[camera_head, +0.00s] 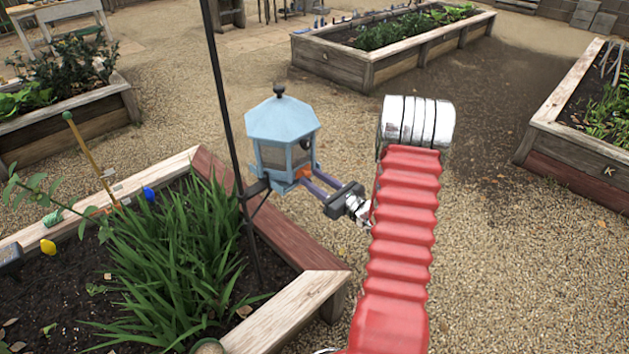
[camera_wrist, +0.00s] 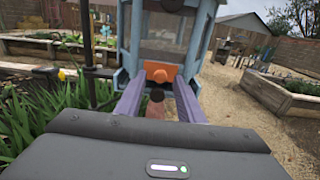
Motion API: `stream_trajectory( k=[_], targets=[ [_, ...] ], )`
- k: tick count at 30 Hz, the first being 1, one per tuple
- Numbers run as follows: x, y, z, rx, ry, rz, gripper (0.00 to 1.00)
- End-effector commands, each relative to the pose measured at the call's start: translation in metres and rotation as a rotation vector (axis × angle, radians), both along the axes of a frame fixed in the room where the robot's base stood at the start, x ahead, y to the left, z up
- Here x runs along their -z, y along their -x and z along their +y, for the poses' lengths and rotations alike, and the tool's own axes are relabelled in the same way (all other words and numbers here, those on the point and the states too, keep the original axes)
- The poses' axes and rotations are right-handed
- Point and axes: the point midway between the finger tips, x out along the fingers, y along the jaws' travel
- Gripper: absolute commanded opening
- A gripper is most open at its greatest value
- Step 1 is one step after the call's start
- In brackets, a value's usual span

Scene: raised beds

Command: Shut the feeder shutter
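The feeder (camera_head: 281,125) is a light-blue, many-sided lantern with clear panes and a peaked roof, mounted on a dark pole. In the wrist view its front (camera_wrist: 165,35) fills the upper middle. An orange part (camera_wrist: 160,72), probably the shutter or its tab, sits low on the front below the pane. I cannot tell how far the shutter is open. My gripper (camera_wrist: 159,88) points at this front with its two purple fingers apart, one on each side of the orange part. A brownish rounded thing (camera_wrist: 156,100) shows between the fingers. Contact with the orange part is unclear.
The dark pole (camera_head: 226,110) stands close left of the feeder. A wooden raised bed (camera_head: 285,315) with long green leaves lies below it. Other raised beds (camera_head: 335,65) stand behind and at the right (camera_head: 575,150). Gravel ground (camera_head: 500,260) is open between them.

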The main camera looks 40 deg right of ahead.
Motion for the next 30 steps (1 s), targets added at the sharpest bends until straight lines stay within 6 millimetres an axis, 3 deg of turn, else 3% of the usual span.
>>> stream_trajectory(
  k=[7,11,30],
  targets=[
    [-0.001,0.004,-0.001,0.0,0.001,-0.002,0.35],
    [0.0,0.015,-0.002,0.0,0.0,0.0,0.35],
    [0.0,0.112,-0.013,0.001,-0.001,0.0,0.35]
  ],
)
